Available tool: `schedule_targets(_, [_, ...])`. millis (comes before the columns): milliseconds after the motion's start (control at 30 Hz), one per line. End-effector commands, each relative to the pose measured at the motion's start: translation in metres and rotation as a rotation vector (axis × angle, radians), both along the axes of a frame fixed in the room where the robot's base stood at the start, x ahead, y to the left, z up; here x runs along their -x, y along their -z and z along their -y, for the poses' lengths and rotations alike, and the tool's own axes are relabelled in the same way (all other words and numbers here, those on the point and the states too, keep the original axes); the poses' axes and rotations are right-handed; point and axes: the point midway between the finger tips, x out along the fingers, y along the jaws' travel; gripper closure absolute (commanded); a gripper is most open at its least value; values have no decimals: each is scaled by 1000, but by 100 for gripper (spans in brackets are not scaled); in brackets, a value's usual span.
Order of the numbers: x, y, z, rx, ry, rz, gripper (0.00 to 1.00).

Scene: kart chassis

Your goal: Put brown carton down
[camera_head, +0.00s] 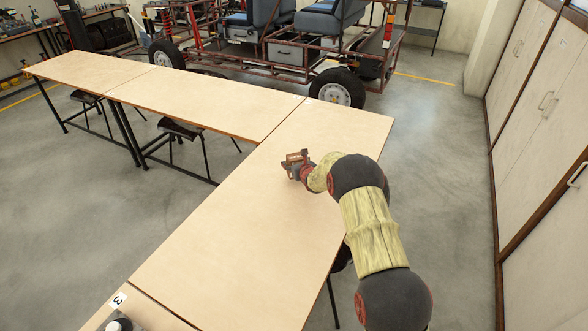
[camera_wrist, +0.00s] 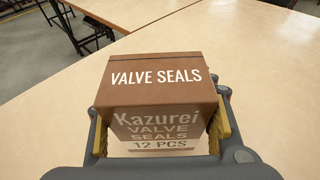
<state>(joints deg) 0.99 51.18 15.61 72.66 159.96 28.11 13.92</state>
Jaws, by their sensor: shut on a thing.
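The brown carton (camera_wrist: 158,85) reads "VALVE SEALS" on its top and "Kazurei" on the side facing the wrist camera. My gripper (camera_wrist: 160,135) is shut on it, with a yellow-padded finger on each side. In the head view, my gripper (camera_head: 297,166) is over the right-hand table (camera_head: 250,210), near its left edge, with the small brown carton (camera_head: 292,156) at its tip. The carton looks upright. I cannot tell whether its underside touches the table top.
The table top around the carton is bare. More tables (camera_head: 200,100) run to the left, also clear. A kart chassis (camera_head: 290,45) stands behind, and cabinets (camera_head: 530,110) line the right.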

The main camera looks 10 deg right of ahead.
Motion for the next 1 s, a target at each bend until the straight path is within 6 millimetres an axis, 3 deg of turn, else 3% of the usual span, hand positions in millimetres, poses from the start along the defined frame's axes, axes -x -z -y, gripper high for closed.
schedule_targets(267, [-4,34,1,-1,0,-1,77])
schedule_targets(667, [-5,38,1,0,0,1,77])
schedule_targets(700, [-4,39,1,-1,0,0,49])
schedule_targets(1000, [-4,37,1,0,0,0,32])
